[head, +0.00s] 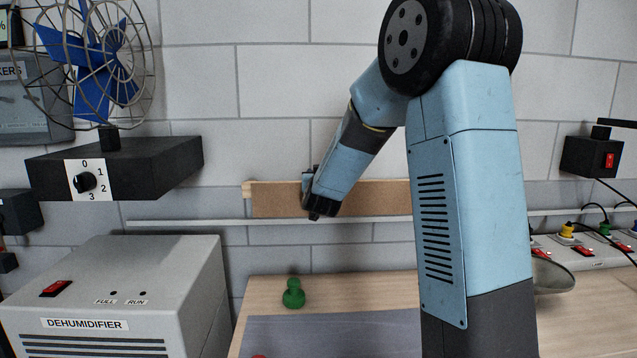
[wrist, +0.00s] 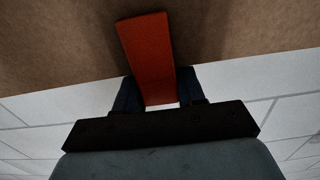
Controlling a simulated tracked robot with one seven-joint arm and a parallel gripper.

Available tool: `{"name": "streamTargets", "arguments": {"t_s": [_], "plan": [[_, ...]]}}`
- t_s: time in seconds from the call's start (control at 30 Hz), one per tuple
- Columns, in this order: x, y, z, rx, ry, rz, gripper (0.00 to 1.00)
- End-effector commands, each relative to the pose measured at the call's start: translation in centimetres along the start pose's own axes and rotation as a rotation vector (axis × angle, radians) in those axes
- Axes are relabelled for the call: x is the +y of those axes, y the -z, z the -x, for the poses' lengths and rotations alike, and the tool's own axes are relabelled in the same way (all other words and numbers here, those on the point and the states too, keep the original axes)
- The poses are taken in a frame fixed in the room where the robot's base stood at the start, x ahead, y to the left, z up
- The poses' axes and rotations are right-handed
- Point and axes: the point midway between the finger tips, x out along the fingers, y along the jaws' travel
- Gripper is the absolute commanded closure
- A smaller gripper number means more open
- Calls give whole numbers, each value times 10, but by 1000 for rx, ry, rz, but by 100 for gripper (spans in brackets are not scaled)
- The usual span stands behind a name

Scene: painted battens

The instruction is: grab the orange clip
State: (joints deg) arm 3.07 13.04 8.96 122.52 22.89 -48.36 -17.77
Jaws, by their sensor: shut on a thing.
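The orange clip (wrist: 148,55) shows in the wrist view as a flat, dark orange-red bar. It stands between the two fingers of my gripper (wrist: 160,90), which are shut on it. Its far end lies in front of a brown board (wrist: 60,40), and I cannot tell whether it touches it. In the head view my gripper (head: 317,208) is in front of the wood-edged brown board (head: 280,198) on the wall. The clip cannot be made out in the head view.
A green knobbed piece (head: 293,294) stands on the wooden table (head: 345,287) below, behind a grey mat (head: 330,335). A dehumidifier (head: 110,290) and a caged blue fan (head: 95,60) are at the left. A power strip (head: 590,254) with plugs is at the right.

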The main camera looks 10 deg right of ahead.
Motion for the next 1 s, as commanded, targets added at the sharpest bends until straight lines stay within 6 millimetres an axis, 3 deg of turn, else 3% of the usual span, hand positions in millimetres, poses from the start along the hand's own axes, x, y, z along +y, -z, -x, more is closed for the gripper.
{"name": "streamTargets", "arguments": {"t_s": [0.23,0.57,1.0], "plan": [[0,0,0,0,0,0,90],[-1,6,0,1,1,0,91],[-1,78,1,3,2,-1,91]]}}
